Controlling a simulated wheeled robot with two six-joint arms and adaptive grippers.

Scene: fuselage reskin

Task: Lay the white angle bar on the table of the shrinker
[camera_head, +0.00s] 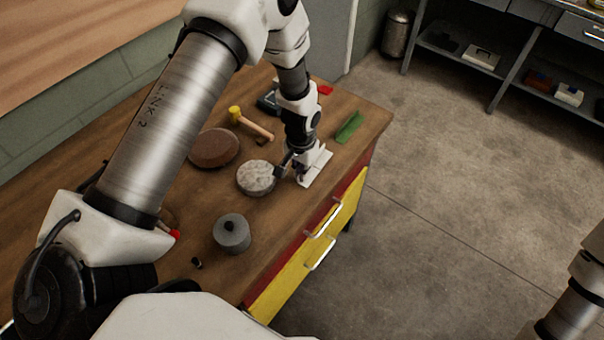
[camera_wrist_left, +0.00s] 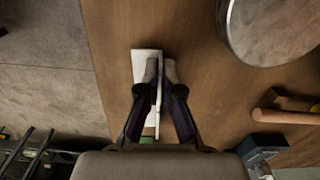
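The white angle bar (camera_head: 316,168) lies on the wooden workbench near its front edge, one flange flat and one upright. It also shows in the left wrist view (camera_wrist_left: 145,62), partly hidden by the fingers. My left gripper (camera_head: 299,170) is down at the bar. In the left wrist view its fingertips (camera_wrist_left: 161,72) are close together on either side of the upright flange, and they look shut on it. The bar appears still at bench height. I cannot make out the shrinker or its table in either view. My right gripper is out of view; only part of that arm shows at lower right.
Open floor (camera_head: 430,220) lies right of the bench, with shelving (camera_head: 500,55) beyond.

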